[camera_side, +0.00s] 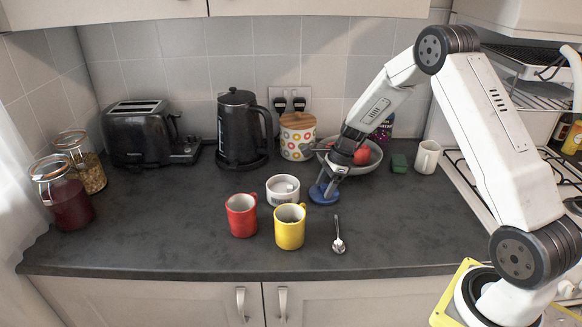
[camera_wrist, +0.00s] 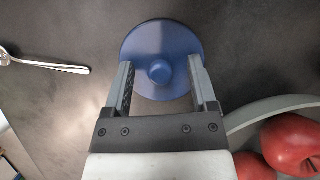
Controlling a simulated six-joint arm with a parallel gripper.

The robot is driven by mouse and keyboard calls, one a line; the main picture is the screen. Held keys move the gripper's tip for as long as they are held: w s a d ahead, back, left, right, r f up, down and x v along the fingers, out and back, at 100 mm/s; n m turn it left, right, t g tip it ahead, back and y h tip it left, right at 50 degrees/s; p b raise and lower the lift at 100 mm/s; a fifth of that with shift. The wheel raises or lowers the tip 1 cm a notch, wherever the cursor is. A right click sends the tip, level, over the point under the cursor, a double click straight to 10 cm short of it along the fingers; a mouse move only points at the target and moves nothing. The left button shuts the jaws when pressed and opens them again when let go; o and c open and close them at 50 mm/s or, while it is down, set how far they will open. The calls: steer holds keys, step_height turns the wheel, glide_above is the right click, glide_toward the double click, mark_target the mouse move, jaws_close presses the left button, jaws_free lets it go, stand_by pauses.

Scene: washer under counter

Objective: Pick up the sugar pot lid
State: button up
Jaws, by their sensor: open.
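The sugar pot lid (camera_side: 322,196) is a flat blue disc with a round knob, lying on the dark counter to the right of the white pot. It also shows in the wrist view (camera_wrist: 161,35), with the knob near the picture's middle. My gripper (camera_wrist: 158,66) is open, one finger on each side of the knob. The fingers are apart from the knob, and how far they are above the lid is hard to tell. In the side view my gripper (camera_side: 330,188) is right over the lid and partly hides it. The white sugar pot (camera_side: 283,196) stands open.
A bowl (camera_side: 372,168) with red fruit stands close behind my gripper. A yellow mug (camera_side: 290,232), a red mug (camera_side: 241,221) and a spoon (camera_side: 338,240) are in front. A spotted canister (camera_side: 297,140) and black kettle (camera_side: 240,125) stand at the back. The front right counter is clear.

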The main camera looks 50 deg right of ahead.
mark_target(325, 185)
jaws_close()
stand_by(0.3)
steer(key=shift+r, duration=0.2)
steer(key=shift+r, duration=1.4)
steer(key=s+a+r, duration=0.3)
steer(key=s+r, duration=0.7)
steer(key=s, duration=0.3)
steer(key=shift+s+a, duration=0.2)
steer(key=shift+s, duration=0.1)
